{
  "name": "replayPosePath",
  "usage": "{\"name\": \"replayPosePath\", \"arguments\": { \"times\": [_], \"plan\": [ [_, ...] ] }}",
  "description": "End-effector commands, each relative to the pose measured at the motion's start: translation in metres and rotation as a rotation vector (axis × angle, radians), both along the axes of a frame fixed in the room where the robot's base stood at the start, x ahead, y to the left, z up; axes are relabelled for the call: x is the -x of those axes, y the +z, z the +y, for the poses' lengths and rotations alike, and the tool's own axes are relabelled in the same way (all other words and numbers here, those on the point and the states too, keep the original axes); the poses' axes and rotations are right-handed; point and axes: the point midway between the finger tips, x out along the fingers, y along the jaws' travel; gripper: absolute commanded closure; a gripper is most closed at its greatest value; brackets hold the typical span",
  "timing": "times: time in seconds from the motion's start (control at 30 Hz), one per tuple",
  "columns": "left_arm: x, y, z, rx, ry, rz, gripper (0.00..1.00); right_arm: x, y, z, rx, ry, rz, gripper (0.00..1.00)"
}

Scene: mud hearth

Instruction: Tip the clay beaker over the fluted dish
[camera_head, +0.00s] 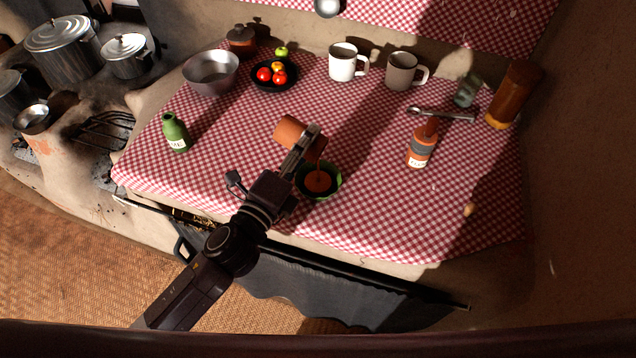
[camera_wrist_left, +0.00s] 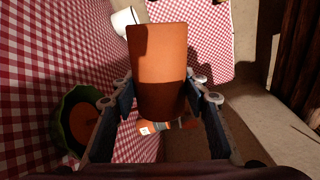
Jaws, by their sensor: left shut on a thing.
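The clay beaker (camera_head: 290,131) is a plain orange cup. It is tilted well over onto its side above the table. My left gripper (camera_head: 304,143) is shut on it, and in the left wrist view the beaker (camera_wrist_left: 158,60) sits between both fingers. The fluted dish (camera_head: 336,190) is green with a dark inside and stands on the cloth just below the beaker's lower right end. Orange-brown matter lies in the dish, and a thin orange streak seems to run down to it from the beaker. The dish (camera_wrist_left: 62,115) also shows in the left wrist view. My right gripper is out of view.
A green bottle (camera_head: 175,133) stands to the left and an orange bottle (camera_head: 421,150) to the right. A metal bowl (camera_head: 211,73), a dark fruit plate (camera_head: 274,86) and two mugs (camera_head: 343,64) stand behind. The checked cloth (camera_head: 390,215) is bare at the front right.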

Motion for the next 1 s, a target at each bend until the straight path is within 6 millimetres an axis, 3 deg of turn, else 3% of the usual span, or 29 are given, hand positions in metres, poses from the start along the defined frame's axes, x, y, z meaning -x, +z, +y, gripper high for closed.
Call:
{"name": "replayPosePath", "arguments": {
  "times": [0.27,0.5,0.77,1.0],
  "plan": [
    [0.0,0.003,0.0,0.033,0.001,0.015,0.86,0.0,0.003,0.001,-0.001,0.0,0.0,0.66],
    [0.0,0.023,0.0,0.515,0.002,0.264,0.86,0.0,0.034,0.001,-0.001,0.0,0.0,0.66],
    [0.0,0.03,0.0,0.796,0.001,0.408,0.86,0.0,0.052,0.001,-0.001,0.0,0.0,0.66],
    [0.0,0.044,0.0,1.249,0.001,0.641,0.86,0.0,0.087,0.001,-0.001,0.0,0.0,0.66]
  ]
}}
